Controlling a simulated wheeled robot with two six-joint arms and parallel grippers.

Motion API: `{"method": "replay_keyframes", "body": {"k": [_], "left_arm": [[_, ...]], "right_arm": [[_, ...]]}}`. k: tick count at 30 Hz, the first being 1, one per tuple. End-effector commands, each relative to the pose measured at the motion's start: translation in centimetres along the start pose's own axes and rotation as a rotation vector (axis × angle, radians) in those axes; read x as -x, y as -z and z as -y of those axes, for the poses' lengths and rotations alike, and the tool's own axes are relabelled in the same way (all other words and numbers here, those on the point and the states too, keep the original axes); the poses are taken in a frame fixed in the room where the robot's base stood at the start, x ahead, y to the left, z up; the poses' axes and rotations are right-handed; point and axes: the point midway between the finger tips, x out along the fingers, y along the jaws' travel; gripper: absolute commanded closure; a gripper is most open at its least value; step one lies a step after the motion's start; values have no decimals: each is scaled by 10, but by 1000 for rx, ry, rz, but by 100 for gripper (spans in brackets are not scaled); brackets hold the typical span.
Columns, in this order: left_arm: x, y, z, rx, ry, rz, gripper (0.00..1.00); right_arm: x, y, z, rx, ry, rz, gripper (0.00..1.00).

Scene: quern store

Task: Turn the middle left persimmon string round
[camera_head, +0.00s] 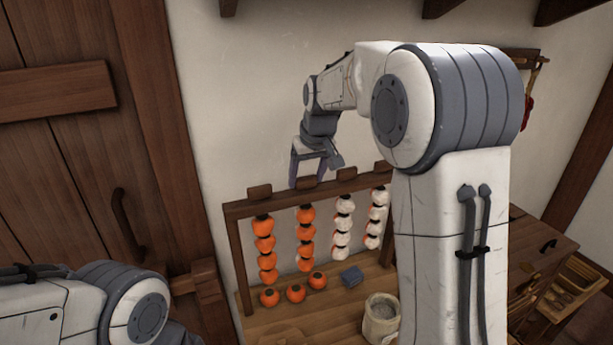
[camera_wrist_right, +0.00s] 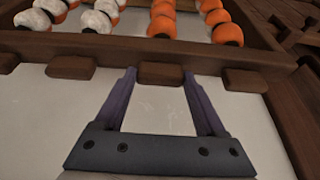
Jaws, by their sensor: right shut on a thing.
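The middle left persimmon string (camera_head: 306,239) is the second from the left on the wooden rack. It hangs straight and shows orange fruit in the head view. Its wooden block (camera_wrist_right: 160,73) sits on the top rail. My right gripper (camera_head: 308,180) reaches down to this block from above, and in the right wrist view its fingers (camera_wrist_right: 160,78) are on either side of the block, shut on it. The leftmost string (camera_head: 265,250) is also orange. The two right strings (camera_head: 343,228) (camera_head: 376,218) look mostly white with some orange. My left gripper is out of view.
Neighbouring blocks (camera_wrist_right: 245,80) (camera_wrist_right: 70,67) stand close on both sides of the fingers. A wall is behind the rack.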

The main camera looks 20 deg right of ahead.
Motion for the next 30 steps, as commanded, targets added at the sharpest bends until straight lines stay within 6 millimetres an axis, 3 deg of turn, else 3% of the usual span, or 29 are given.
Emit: {"method": "replay_keyframes", "body": {"k": [7,8,9,10,20,30], "left_arm": [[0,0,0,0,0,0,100],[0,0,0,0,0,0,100],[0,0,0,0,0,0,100],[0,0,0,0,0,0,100],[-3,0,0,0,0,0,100],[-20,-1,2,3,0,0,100]], "right_arm": [[1,1,0,-9,-2,-3,83],[1,1,0,-9,-2,-3,24],[1,1,0,-9,-2,-4,8],[1,1,0,-9,-2,-3,0],[6,1,0,-7,-2,-5,0],[68,1,0,-8,-3,-8,0]]}}
